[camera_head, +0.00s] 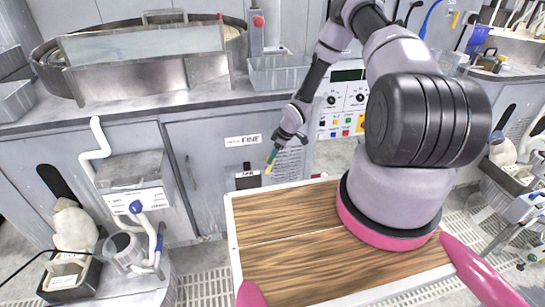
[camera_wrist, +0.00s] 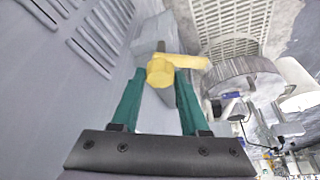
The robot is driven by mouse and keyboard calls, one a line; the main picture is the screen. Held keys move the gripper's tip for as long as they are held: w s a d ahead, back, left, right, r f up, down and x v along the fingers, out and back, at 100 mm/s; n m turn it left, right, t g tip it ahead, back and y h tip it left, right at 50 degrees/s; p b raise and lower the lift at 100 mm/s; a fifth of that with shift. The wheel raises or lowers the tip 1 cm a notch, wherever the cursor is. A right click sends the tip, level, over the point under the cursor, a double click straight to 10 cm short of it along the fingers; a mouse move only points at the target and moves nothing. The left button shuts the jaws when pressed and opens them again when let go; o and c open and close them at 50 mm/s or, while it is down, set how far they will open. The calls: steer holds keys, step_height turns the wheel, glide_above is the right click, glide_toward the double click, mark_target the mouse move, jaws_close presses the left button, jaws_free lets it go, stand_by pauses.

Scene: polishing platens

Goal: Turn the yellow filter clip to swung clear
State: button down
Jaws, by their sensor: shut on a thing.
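The yellow filter clip (camera_wrist: 190,61) has a round yellow hub with an arm that points to the right in the wrist view. My gripper (camera_wrist: 161,78) has two green fingers, one on each side of the hub, and is shut on the clip. A grey block (camera_wrist: 150,35) sits just beyond the clip, by the grey panel. In the head view my gripper (camera_head: 273,157) reaches down to the front of the grey cabinet, beside a vent grille. The clip is too small there to make out its position clearly.
The grey cabinet (camera_head: 185,150) stands behind a wood-topped surface with a white edge (camera_head: 231,235). A control panel (camera_head: 346,98) is to the right of my gripper. A grey box with a white pipe (camera_head: 135,170) stands at left. In the wrist view a round grey container (camera_wrist: 243,76) lies to the right.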

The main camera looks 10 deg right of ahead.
steer(key=shift+w+d+n+g+y, duration=0.15)
steer(key=shift+n+g, duration=0.25)
steer(key=shift+n, duration=0.65)
steer(key=shift+w+a+n+g+y, duration=0.15)
steer(key=shift+n+g, duration=0.25)
steer(key=shift+n, duration=0.65)
steer(key=shift+s+d, duration=0.1)
steer(key=shift+c, duration=2)
jaws_free()
steer(key=v, duration=1)
steer(key=shift+d+r, duration=0.2)
steer(key=shift+r, duration=0.15)
